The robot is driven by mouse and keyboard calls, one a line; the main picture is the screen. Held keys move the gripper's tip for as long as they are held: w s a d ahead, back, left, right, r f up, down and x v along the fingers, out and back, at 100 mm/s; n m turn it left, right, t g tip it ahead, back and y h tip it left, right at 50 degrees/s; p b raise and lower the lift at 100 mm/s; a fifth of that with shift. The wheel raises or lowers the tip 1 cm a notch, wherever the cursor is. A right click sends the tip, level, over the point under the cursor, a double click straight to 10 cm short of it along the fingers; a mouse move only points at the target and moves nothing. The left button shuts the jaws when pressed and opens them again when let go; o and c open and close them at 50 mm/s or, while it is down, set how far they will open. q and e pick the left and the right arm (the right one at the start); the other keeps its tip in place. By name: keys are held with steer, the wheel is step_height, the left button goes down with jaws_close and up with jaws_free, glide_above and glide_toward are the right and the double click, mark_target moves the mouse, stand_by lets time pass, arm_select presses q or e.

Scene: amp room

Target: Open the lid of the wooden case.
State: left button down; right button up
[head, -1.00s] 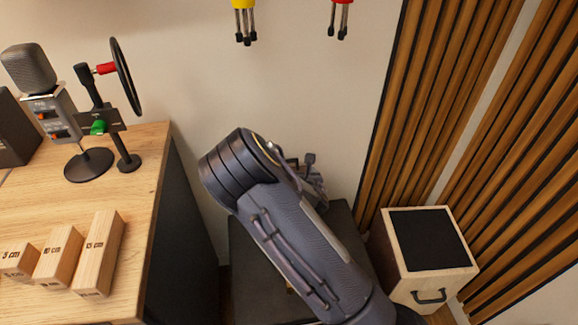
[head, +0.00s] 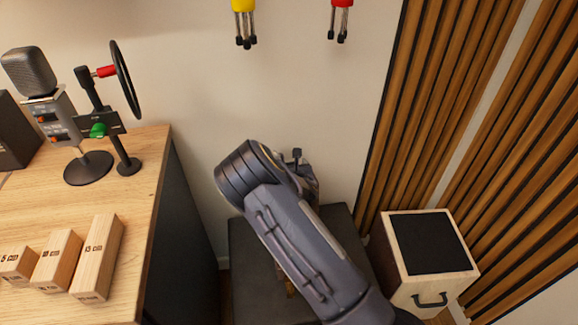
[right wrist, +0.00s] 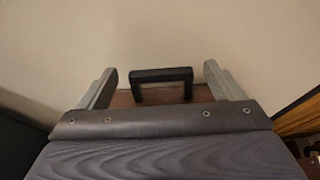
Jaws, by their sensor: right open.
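In the right wrist view a black handle (right wrist: 162,75) stands up from a brown wooden surface (right wrist: 121,100), which seems to be the wooden case. Most of that surface is hidden by my gripper's body. My right gripper (right wrist: 160,80) is open, one finger on each side of the handle with a gap at both ends. In the head view my right forearm and wrist cover most of this spot; only a small brown patch (head: 281,274) shows beside the arm. My left gripper is in neither view.
A dark, flat-topped stand (head: 249,250) lies under my right arm, beside the wooden desk (head: 150,200). The desk holds a microphone (head: 30,72) and wooden blocks (head: 98,258). A light wood box with a black top (head: 428,242) stands at right, near slatted wall panels (head: 425,100).

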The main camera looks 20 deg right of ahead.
steer(key=c, duration=1.4)
steer(key=shift+s+a+f+b, duration=0.1)
steer(key=shift+s+f+b, duration=0.05)
steer(key=shift+b, duration=0.3)
steer(key=b, duration=0.1)
steer(key=s+t+b, duration=0.1)
steer(key=shift+s+a+r+b, duration=0.2)
steer(key=shift+s+r+b, duration=0.05)
steer(key=shift+r+b, duration=0.05)
steer(key=shift+s+a+r, duration=0.2)
steer(key=shift+s+r, duration=0.6)
steer(key=shift+s, duration=0.25)
steer(key=o, duration=1.4)
steer(key=v, duration=0.7)
steer(key=shift+s, duration=0.35)
